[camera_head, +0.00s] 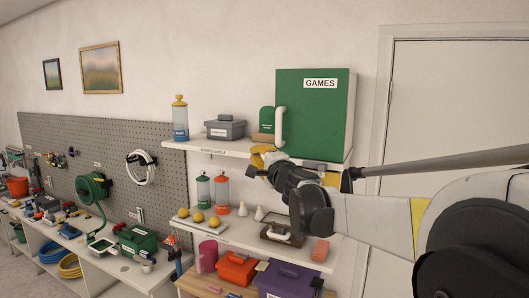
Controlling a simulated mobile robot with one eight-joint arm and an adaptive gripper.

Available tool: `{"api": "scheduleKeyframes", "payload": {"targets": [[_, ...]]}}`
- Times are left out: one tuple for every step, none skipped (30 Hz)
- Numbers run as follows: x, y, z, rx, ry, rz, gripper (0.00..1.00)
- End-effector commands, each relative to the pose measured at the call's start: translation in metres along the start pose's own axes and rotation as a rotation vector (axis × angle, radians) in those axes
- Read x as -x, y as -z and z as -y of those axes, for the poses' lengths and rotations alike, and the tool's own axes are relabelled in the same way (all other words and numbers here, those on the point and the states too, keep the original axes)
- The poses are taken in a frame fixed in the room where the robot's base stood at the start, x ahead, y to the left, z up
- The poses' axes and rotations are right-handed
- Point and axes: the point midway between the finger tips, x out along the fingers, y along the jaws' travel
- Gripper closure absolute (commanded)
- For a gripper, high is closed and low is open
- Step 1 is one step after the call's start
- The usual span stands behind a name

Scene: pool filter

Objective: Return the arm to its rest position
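My arm reaches in from the right edge of the head view, in front of the door and the shelves. My gripper (262,158) is at the arm's left end, in front of the upper shelf (212,151), below the green GAMES cabinet (312,112). A yellow part shows at its tip. The fingers are small and partly hidden by the wrist, so I cannot tell whether they are open or shut, or whether anything is held.
A grey box (225,129) and a blue and yellow bottle (180,120) stand on the upper shelf. Lower shelves hold jars, yellow balls and a brown case (283,233). Orange (236,268) and purple (288,281) boxes stand below. A workbench with tools and a pegboard (110,155) is left.

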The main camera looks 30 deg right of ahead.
Motion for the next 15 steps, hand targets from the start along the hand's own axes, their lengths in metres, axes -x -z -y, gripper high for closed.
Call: {"api": "scheduleKeyframes", "payload": {"targets": [[0.006,-0.01,-0.002,0.0,0.0,0.001,1.0],[0.01,-0.015,-0.002,0.0,0.0,0.001,1.0],[0.014,-0.021,-0.002,-0.001,0.0,-0.001,1.0],[0.017,-0.026,-0.002,0.0,0.0,0.0,1.0],[0.019,-0.03,-0.002,0.0,0.0,0.0,1.0],[0.022,-0.035,-0.002,-0.001,0.0,-0.001,1.0],[0.024,-0.038,-0.002,0.0,0.0,-0.001,1.0],[0.025,-0.041,-0.002,0.0,0.0,-0.001,1.0],[0.027,-0.043,-0.002,0.0,0.0,-0.001,1.0],[0.028,-0.045,-0.002,0.0,0.0,-0.001,1.0],[0.029,-0.046,-0.002,0.0,0.0,-0.002,1.0],[0.029,-0.046,-0.002,0.0,0.0,-0.002,1.0],[0.03,-0.047,-0.002,0.0,0.0,-0.003,1.0],[0.03,-0.048,-0.003,0.002,-0.001,-0.002,1.0],[0.032,-0.05,-0.005,0.01,-0.001,0.004,1.0]]}}
